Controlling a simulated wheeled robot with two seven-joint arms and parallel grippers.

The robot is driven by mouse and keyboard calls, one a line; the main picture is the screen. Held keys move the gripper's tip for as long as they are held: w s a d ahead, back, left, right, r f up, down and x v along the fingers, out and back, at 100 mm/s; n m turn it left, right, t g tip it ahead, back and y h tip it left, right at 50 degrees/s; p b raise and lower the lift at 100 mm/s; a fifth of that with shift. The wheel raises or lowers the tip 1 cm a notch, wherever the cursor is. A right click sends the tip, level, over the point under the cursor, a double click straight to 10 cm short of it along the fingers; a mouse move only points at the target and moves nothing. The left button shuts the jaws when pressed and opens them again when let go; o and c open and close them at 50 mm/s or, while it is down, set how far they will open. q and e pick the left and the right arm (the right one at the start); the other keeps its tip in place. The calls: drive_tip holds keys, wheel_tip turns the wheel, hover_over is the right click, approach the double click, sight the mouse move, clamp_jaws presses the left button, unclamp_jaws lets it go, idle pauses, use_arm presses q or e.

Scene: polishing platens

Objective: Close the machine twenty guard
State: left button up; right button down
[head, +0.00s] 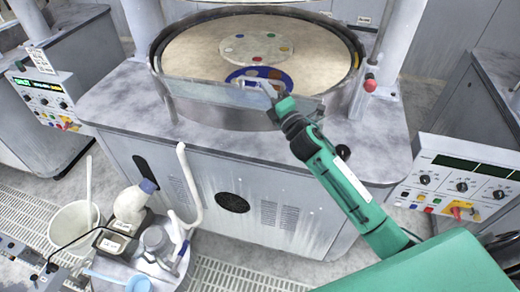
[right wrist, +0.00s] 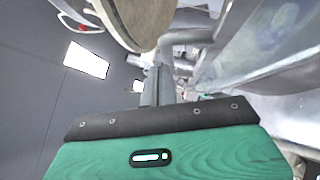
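The round polishing machine stands at the centre of the head view, with a pale platen (head: 195,55) inside a metal rim. A flat greyish guard panel (head: 215,94) lies along the front of the rim. No number that identifies the machine is readable. My right gripper (head: 272,90) reaches over the front rim, at the right part of the panel. I cannot tell whether it touches the panel. Its grey fingers also show in the right wrist view (right wrist: 160,84), but their opening is unclear. My left gripper is not in view.
A multicoloured dotted disc and a blue carrier (head: 236,74) lie on the platen. A red knob (head: 370,84) stands right of the rim. A control panel (head: 462,188) is at right. A small stand with a bottle (head: 130,205) and a white bucket (head: 66,226) are at lower left.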

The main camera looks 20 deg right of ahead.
drive_tip(key=shift+w+d+r, duration=0.35)
drive_tip(key=shift+w+d, duration=0.25)
drive_tip(key=shift+w, duration=0.25)
drive_tip(key=shift+w+d+r, duration=0.3)
drive_tip(key=shift+w+d, duration=0.25)
drive_tip(key=shift+w, duration=0.3)
drive_tip(key=b+v, duration=0.6)
drive_tip(key=v, duration=0.8)
drive_tip(key=shift+w+r, duration=0.1)
drive_tip(key=shift+w, duration=0.05)
